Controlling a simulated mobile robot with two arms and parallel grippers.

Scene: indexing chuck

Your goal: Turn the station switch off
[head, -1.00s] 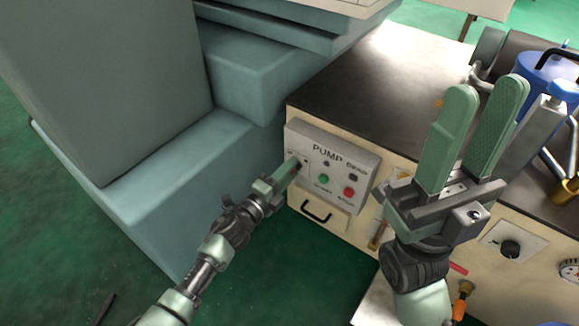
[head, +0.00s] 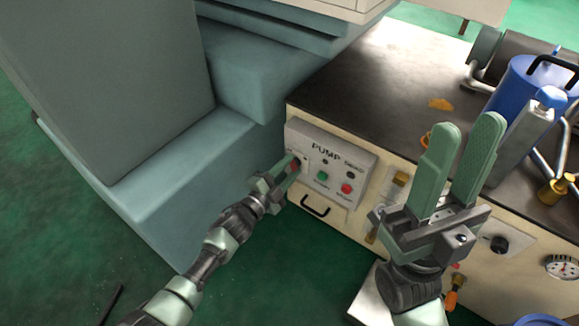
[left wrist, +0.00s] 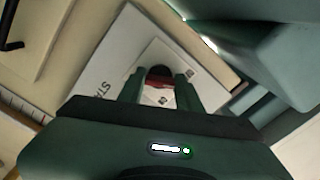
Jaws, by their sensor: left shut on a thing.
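The station switch is a dark round knob with a red part (left wrist: 160,82) on a pale plate at the left end of the PUMP control box (head: 346,152). In the head view its red part (head: 296,163) shows at the fingertips of my left gripper (head: 290,168). In the left wrist view the two green fingers of my left gripper (left wrist: 161,90) stand on either side of the knob, shut on it. The fingers hide part of the plate's markings. My right gripper (head: 468,128) is open and empty, raised in front of the bench.
The box also bears a green button (head: 322,175) and a red button (head: 346,188). A drawer with a black handle (head: 314,206) is below. The teal machine body (head: 180,190) stands close at left. The dark bench top (head: 370,85) holds a blue canister (head: 525,95) at right.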

